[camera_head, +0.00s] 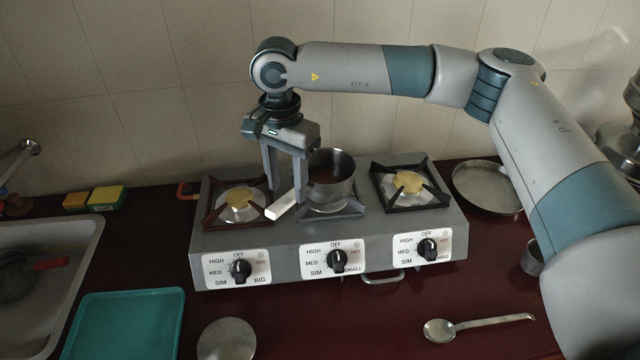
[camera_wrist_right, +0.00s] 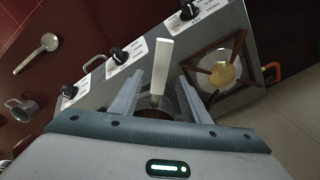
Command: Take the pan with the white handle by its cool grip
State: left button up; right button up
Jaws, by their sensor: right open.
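The pan with the white handle (camera_head: 338,190) is a small steel pan on the middle burner of the grey stove (camera_head: 220,245). Its white handle (camera_head: 281,205) points to the front left; it also shows in the wrist view (camera_wrist_right: 161,68). My right gripper (camera_head: 287,190) is open and points down over the handle, left of the pan body. In the wrist view the handle runs between its two fingers, apart from both. Whether the fingertips reach down to handle height, I cannot tell. My left gripper is out of view.
Empty burners stand left (camera_head: 239,204) and right (camera_head: 409,183) of the pan. A round steel pan (camera_head: 487,187), a cup (camera_head: 533,258) and a spoon (camera_head: 478,325) lie to the right. A teal tray (camera_head: 125,325) and a sink (camera_head: 88,240) are at the left.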

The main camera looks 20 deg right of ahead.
aim_at(287, 197)
jog(key=shift+s+a+f+p, duration=0.1)
jog(key=shift+f+p, duration=1.05)
jog(key=shift+p, duration=0.2)
notch_tip(287, 197, down, 2)
jog(key=shift+p, duration=0.45)
jog(key=shift+f, duration=0.4)
jog(key=shift+c, duration=0.3)
grip_shut()
jog(key=shift+r, duration=0.1)
